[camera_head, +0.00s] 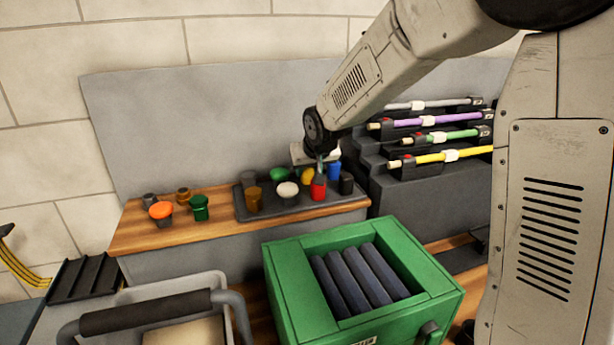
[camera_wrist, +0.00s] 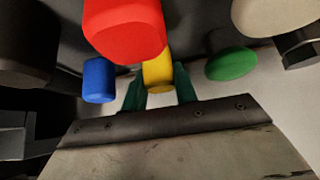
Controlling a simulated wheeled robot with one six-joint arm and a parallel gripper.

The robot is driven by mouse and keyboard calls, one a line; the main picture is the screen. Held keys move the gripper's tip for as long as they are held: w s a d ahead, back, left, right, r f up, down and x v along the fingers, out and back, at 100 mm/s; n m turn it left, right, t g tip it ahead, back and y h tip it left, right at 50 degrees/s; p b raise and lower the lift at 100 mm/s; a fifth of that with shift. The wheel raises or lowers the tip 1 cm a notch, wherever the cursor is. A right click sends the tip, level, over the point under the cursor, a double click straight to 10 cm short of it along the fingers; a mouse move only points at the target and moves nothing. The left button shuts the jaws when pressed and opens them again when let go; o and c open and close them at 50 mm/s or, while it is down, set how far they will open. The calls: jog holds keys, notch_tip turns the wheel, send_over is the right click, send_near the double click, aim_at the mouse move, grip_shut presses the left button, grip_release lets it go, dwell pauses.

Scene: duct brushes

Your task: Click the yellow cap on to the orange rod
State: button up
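The yellow cap (camera_head: 307,175) is at the back of the dark tray (camera_head: 242,205), behind the red cap (camera_head: 318,188). In the wrist view the yellow cap (camera_wrist: 158,72) shows between the two green fingers of my gripper (camera_wrist: 160,92), partly hidden by the red cap (camera_wrist: 125,30). My gripper (camera_head: 320,163) is low over the back of the tray. The fingers are apart with the cap between them; whether they press on it cannot be told. I see no rod that is clearly orange; the rack's rods look white, purple, green and yellow (camera_head: 440,157).
A blue cap (camera_head: 334,170), a green cap (camera_head: 280,174) and a white cap (camera_head: 288,190) stand close by. An orange cap (camera_head: 161,210) is on the wooden bench left of the tray. A green crate (camera_head: 290,293) with dark bars stands in front. The stepped rack (camera_head: 388,172) is right.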

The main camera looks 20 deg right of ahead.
grip_shut()
jog(key=shift+r, duration=3)
